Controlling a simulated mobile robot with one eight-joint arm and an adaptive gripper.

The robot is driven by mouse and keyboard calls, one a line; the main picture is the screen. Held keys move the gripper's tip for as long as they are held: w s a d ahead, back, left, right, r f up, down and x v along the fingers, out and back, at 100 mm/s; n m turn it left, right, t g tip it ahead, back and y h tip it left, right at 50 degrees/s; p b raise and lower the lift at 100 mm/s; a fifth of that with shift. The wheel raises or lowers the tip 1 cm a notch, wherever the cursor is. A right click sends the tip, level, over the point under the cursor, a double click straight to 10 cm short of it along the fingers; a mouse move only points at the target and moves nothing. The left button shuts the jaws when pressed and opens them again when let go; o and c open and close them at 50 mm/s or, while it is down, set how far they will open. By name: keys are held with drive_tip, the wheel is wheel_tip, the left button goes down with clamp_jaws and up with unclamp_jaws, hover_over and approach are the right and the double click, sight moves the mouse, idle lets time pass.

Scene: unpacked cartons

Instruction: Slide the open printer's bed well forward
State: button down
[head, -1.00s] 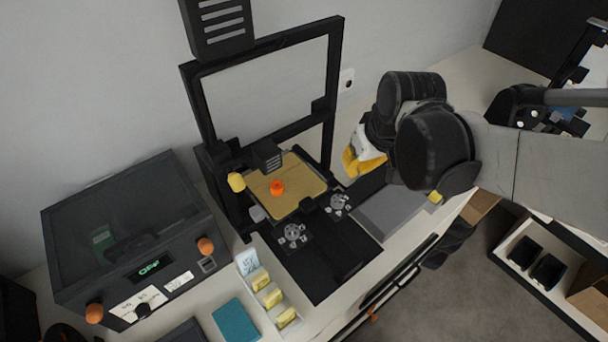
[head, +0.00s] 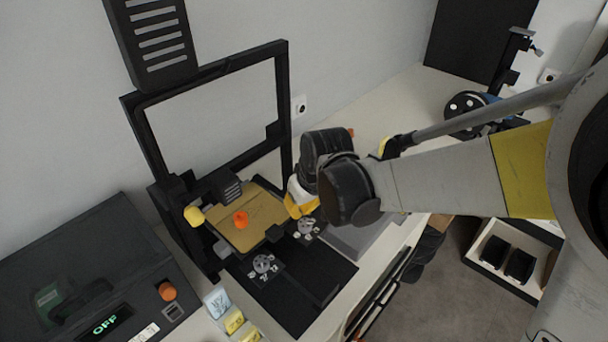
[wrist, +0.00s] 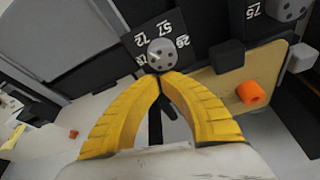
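The open printer is a black upright frame (head: 285,130) with a tan bed (head: 262,212) low between its posts. A small orange piece (head: 240,219) sits on the bed. The bed also shows at the right of the wrist view (wrist: 225,100), with the orange piece (wrist: 252,94). My gripper (head: 297,212), with yellow fingers, is low at the bed's right side. In the wrist view its fingertips (wrist: 160,77) meet, just below a round grey knob (wrist: 162,54) in the picture. I see nothing held between them. Whether the tips touch anything is unclear.
A grey slab (head: 358,236) lies right of the base. The counter behind my arm is mostly clear.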

drive_tip(key=s+d+p, duration=0.1)
drive_tip(key=s+d, duration=0.6)
drive_tip(key=d, duration=0.2)
drive_tip(key=shift+s, duration=0.35)
drive_tip(key=shift+r, duration=0.15)
